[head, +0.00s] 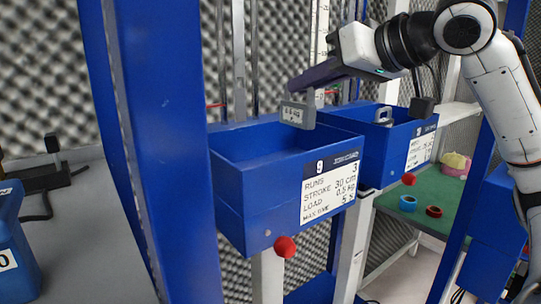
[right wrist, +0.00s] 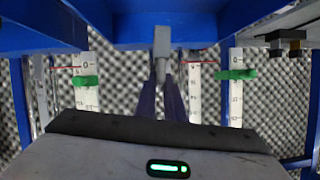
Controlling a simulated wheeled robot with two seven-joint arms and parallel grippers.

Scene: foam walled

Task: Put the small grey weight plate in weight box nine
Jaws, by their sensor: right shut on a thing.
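The small grey weight plate (head: 297,115) hangs from my right gripper (head: 297,86), which is shut on its upper part. Weight box nine (head: 262,200) is a blue open box with a white label marked 9. Its front wall hides part of its floor. In the right wrist view the plate (right wrist: 162,42) sits between the tips of the dark fingers (right wrist: 162,90). My left gripper is not in view.
Another blue box (head: 400,150) stands right of box nine, with a grey piece (head: 383,115) showing in it. A blue post (head: 160,150) stands close on the left. Red knobs (head: 285,247) stick out below the boxes. A green shelf (head: 425,210) holds coloured rings.

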